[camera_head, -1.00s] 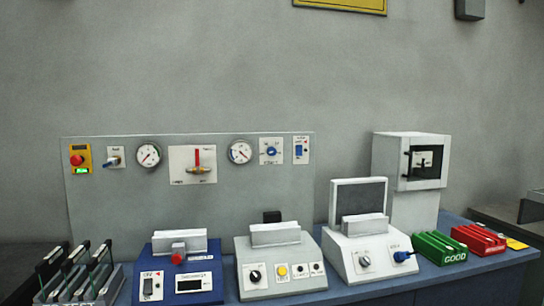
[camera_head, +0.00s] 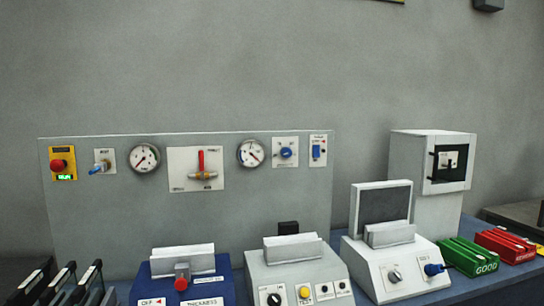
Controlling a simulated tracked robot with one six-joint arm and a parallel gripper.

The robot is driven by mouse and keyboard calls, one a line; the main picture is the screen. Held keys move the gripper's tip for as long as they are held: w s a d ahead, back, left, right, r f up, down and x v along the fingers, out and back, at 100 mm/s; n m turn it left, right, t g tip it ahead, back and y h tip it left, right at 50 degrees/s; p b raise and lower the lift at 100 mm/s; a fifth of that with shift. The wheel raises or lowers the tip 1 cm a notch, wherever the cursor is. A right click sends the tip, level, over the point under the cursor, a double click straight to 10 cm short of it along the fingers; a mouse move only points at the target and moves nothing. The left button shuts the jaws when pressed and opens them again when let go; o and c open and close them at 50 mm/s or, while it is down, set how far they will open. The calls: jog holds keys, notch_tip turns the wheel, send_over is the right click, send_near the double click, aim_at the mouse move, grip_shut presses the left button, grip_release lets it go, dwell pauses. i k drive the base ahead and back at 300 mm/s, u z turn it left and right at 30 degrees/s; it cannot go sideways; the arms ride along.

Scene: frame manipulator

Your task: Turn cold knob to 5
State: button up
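A grey panel (camera_head: 190,230) stands on the workbench against the wall. Near its right end is a round blue knob (camera_head: 286,152) on a white plate with markings, right of a round gauge (camera_head: 250,154). A blue-handled control (camera_head: 99,168) sits on a small plate at the panel's left. Another blue knob (camera_head: 433,269) is on the front of a white device at the right. The labels are too small to read, so I cannot tell which is the cold knob or its setting. My gripper is not in view.
A red handle (camera_head: 201,160), a second gauge (camera_head: 145,157) and a red button (camera_head: 58,165) are on the panel. Devices including a blue box (camera_head: 222,267) stand before it. Green (camera_head: 470,256) and red (camera_head: 507,243) trays are at the right.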

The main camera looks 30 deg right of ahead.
aim_at(287, 152)
jog(key=z, duration=0.05)
jog(key=i, duration=1)
